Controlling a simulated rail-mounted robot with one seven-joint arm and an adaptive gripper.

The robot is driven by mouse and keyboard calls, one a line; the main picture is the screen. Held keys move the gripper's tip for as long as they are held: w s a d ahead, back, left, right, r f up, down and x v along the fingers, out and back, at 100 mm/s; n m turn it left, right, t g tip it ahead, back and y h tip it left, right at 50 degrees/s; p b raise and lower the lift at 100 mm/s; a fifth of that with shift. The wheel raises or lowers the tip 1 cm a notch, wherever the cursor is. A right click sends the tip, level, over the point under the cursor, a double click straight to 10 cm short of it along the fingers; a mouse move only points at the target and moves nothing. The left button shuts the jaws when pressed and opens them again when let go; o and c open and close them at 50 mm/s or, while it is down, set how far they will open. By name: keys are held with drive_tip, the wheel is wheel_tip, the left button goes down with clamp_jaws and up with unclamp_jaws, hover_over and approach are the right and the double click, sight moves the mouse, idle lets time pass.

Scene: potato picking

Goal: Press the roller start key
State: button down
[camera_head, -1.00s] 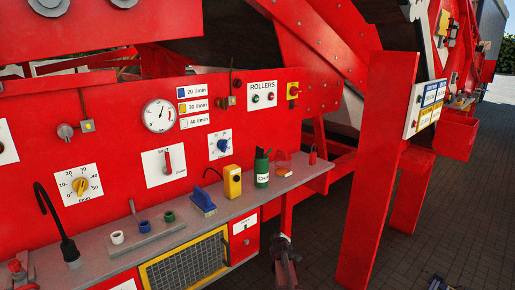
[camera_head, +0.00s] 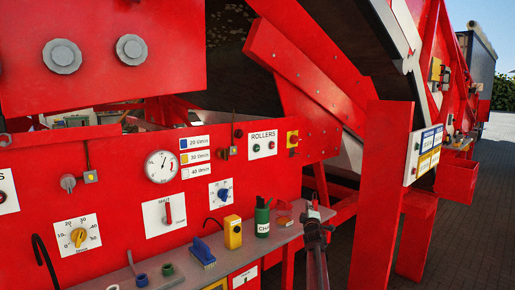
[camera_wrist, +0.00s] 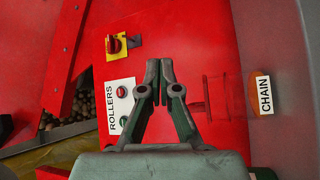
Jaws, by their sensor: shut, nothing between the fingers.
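The white ROLLERS plate (camera_head: 263,143) is on the red machine panel, with a green key (camera_head: 256,148) on the left and a red key (camera_head: 272,145) on the right. In the wrist view the plate (camera_wrist: 111,105) appears turned sideways, just left of my fingers, with the red key (camera_wrist: 122,91) above the green key (camera_wrist: 124,119). My gripper (camera_wrist: 159,80) is shut and empty. In the head view my gripper (camera_head: 315,208) is right of and below the plate, by the shelf's right end. I see no contact with either key.
A yellow plate with a red rotary switch (camera_head: 292,139) is right of the ROLLERS plate. Below, the grey shelf (camera_head: 225,262) holds a green can (camera_head: 262,222) and a yellow box (camera_head: 232,232). A red post (camera_head: 380,195) stands to the right.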

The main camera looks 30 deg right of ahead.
sight(257, 148)
drive_tip(key=w+a+r+t+p, duration=0.1)
drive_tip(key=w+a+r, duration=0.2)
drive_tip(key=r, duration=0.4)
drive_tip(key=w+a+r+t+p, duration=0.1)
drive_tip(key=w+a+r, duration=0.3)
drive_tip(key=r, duration=0.4)
drive_tip(key=w+a+r+t+p, duration=0.1)
drive_tip(key=w+a+r+p, duration=0.1)
drive_tip(key=r, duration=0.6)
drive_tip(key=shift+w+a+n+t, duration=0.35)
drive_tip(key=shift+w+a, duration=0.35)
drive_tip(key=shift+w, duration=0.35)
drive_tip(key=shift+w, duration=0.1)
drive_tip(key=shift+w+a+p, duration=0.15)
drive_tip(key=shift+w+p, duration=0.35)
drive_tip(key=shift+w, duration=0.9)
drive_tip(key=shift+w+a+p, duration=0.15)
drive_tip(key=shift+w+p, duration=0.3)
drive_tip(key=shift+w, duration=1)
drive_tip(key=shift+w+a+p, duration=0.15)
drive_tip(key=shift+w+p, duration=0.35)
drive_tip(key=shift+w, duration=0.9)
drive_tip(key=shift+w, duration=0.2)
drive_tip(key=shift+w, duration=0.25)
